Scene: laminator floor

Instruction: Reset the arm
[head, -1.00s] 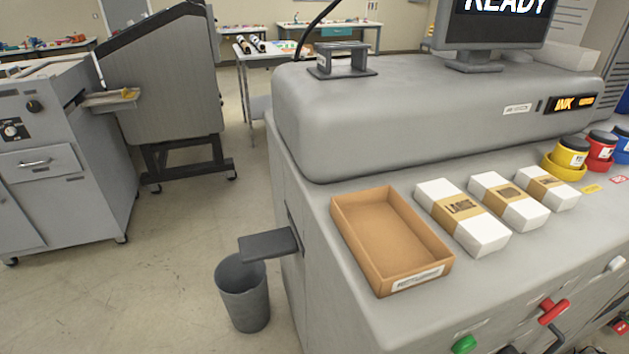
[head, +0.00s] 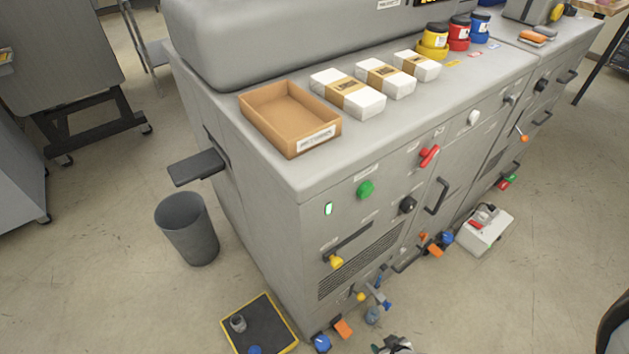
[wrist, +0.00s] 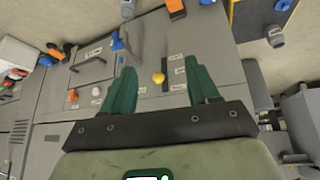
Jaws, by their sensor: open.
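My gripper (wrist: 162,92) shows in the wrist view, with two green fingers spread apart and nothing between them. It faces the front of the grey machine (wrist: 215,35), whose panel appears turned in that view. A yellow knob (wrist: 158,78) shows in the gap between the fingers, farther off. In the head view, part of my arm may show at the bottom edge, but the gripper cannot be made out clearly there.
The grey machine (head: 270,210) carries an open cardboard tray (head: 262,122), white banded packs (head: 348,93) and ink pots (head: 432,42). A grey bin (head: 187,230) stands left of it. A black mat with a yellow edge (head: 240,345) and a white box (head: 485,232) lie on the floor.

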